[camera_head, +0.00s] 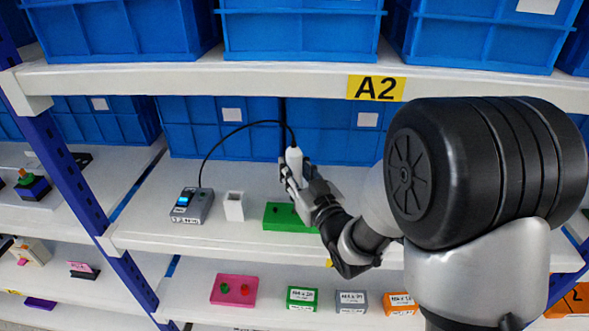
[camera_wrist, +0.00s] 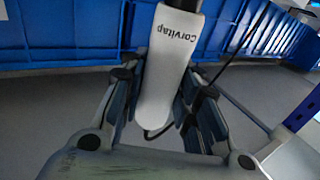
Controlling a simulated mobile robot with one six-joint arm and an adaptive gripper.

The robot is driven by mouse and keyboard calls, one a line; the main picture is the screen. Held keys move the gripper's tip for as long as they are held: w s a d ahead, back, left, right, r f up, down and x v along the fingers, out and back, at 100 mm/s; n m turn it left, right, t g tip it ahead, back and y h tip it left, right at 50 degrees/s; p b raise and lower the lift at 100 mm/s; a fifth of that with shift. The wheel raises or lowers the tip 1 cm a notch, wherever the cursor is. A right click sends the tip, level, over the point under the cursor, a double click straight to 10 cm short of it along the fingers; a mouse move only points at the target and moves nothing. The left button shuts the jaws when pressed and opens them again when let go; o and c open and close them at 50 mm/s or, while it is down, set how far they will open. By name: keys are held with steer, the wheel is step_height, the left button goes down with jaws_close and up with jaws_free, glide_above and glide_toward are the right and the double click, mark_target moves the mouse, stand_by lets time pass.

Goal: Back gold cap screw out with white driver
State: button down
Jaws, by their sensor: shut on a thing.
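My gripper (camera_head: 294,180) is shut on the white driver (camera_head: 294,160), which stands roughly upright above the middle shelf. In the wrist view the white driver (camera_wrist: 168,75) sits between both fingers and bears the word "Corvitap". A black cable runs from its top to a grey controller box (camera_head: 191,205) with a lit blue display. A green block (camera_head: 283,217) lies on the shelf below my gripper, partly hidden by my arm. The gold cap screw cannot be made out in either view, and the driver's tip is hidden or too small to tell.
A small white open holder (camera_head: 234,207) stands between the controller and the green block. Blue bins (camera_head: 215,125) line the back of the shelf. The upper shelf edge (camera_head: 230,76) with label A2 is overhead. The lower shelf holds a pink block (camera_head: 234,290) and small labelled boxes (camera_head: 302,298).

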mark_target(298, 157)
stand_by(0.3)
steer(key=shift+r+p, duration=1.1)
steer(key=shift+r, duration=1.25)
steer(key=shift+w+f, duration=0.1)
